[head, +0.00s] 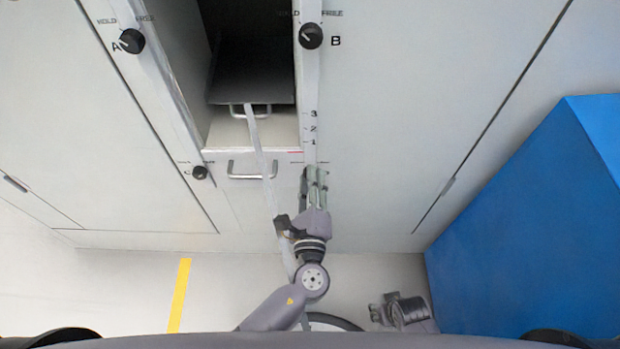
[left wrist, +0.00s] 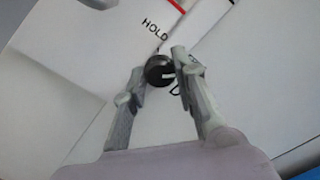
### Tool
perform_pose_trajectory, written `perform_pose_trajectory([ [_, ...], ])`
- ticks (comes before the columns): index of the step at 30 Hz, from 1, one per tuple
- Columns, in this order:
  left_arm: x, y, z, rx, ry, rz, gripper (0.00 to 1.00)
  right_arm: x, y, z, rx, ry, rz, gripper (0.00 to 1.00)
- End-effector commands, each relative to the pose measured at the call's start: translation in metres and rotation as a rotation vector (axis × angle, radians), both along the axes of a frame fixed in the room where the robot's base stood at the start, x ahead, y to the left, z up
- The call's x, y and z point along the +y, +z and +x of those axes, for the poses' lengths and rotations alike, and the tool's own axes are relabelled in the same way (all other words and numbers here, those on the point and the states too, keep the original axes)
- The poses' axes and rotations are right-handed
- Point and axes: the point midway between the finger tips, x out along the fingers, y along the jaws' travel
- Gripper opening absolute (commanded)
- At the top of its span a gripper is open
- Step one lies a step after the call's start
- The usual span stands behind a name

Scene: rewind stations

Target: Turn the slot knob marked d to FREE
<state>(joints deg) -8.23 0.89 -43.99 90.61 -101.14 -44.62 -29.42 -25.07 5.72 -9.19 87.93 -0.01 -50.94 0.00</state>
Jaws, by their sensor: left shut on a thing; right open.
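The knob marked D (left wrist: 160,70) is black and round with a white pointer line. In the left wrist view, HOLD is printed above it, the D below it is partly covered, and the second label to its right is mostly hidden by a finger. The pointer line lies toward the right, away from HOLD. My left gripper (left wrist: 163,78) is shut on this knob, with a finger on each side. In the head view my left gripper (head: 314,178) covers the knob. My right gripper (head: 402,312) is open and empty, low on the right above the floor.
Knobs A (head: 131,41), B (head: 311,36) and C (head: 200,172) sit on the frame around an open bay. A large blue block (head: 545,220) stands right of my right gripper.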

Motion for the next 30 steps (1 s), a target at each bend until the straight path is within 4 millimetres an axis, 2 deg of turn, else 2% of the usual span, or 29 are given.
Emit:
perform_pose_trajectory([
  [17,-0.0004,-0.0019,-0.001,0.003,-0.003,0.029,0.0,-0.0006,-0.0048,-0.0025,0.002,0.001,-0.001,0.46],
  [18,-0.0004,-0.0019,-0.001,0.003,-0.003,0.029,0.28,-0.0006,-0.0048,-0.0025,0.002,0.001,-0.001,0.46],
  [26,-0.0002,-0.0009,-0.0005,0.002,-0.001,0.028,0.46,-0.0007,-0.0047,-0.0025,0.002,0.0,0.0,0.46],
  [30,-0.0001,-0.0006,-0.0003,0.001,-0.001,0.027,0.46,-0.0007,-0.0046,-0.0026,0.002,0.0,0.0,0.46],
])
